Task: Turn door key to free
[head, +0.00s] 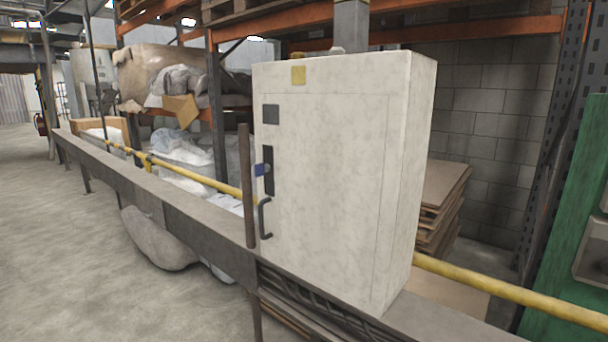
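A pale, grey-white cabinet (340,180) stands upright on a long beam in the middle of the head view, its door facing me and shut. Near the door's left edge is a dark lock plate (268,171). Which way the key is turned is too small to tell. A dark curved handle (265,218) is below the plate. My gripper is not in view, and nothing touches the key or the handle.
A brown upright post (247,187) stands just left of the key and handle. A yellow rail (505,291) runs behind the cabinet. The grey beam (170,208) stretches to the far left. Open concrete floor (90,270) lies at the left. A green thing (572,235) is at the right edge.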

